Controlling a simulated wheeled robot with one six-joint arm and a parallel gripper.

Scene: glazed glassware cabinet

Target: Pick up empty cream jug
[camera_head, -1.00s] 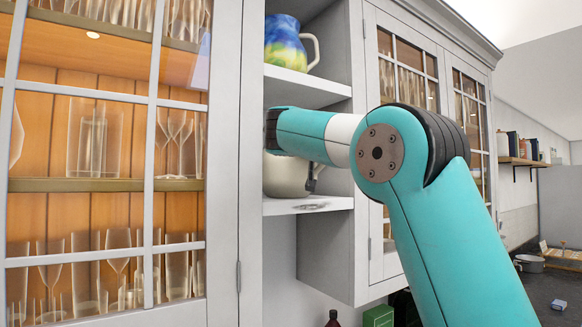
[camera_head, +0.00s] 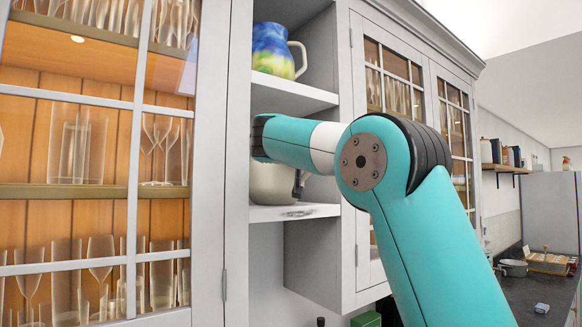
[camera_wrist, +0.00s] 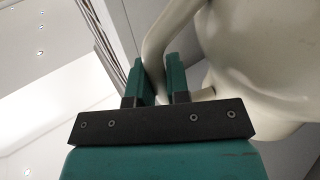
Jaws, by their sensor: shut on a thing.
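The cream jug (camera_head: 274,184) sits in the lower open cubby of the cabinet, on or just above its shelf (camera_head: 290,212). My forearm hides its upper part in the head view. In the wrist view the jug's pale body (camera_wrist: 262,60) fills the right side. My gripper (camera_wrist: 162,78) has its two teal fingers on either side of the jug's curved handle (camera_wrist: 157,42), shut on it. In the head view the gripper is mostly hidden behind my arm. The inside of the jug is not visible.
A blue, green and yellow painted jug (camera_head: 277,52) stands on the shelf above. A glazed door (camera_head: 95,160) with glassware is close on the left; another glazed door (camera_head: 393,85) is on the right. A cubby side wall bounds the jug's right. A dark counter lies below.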

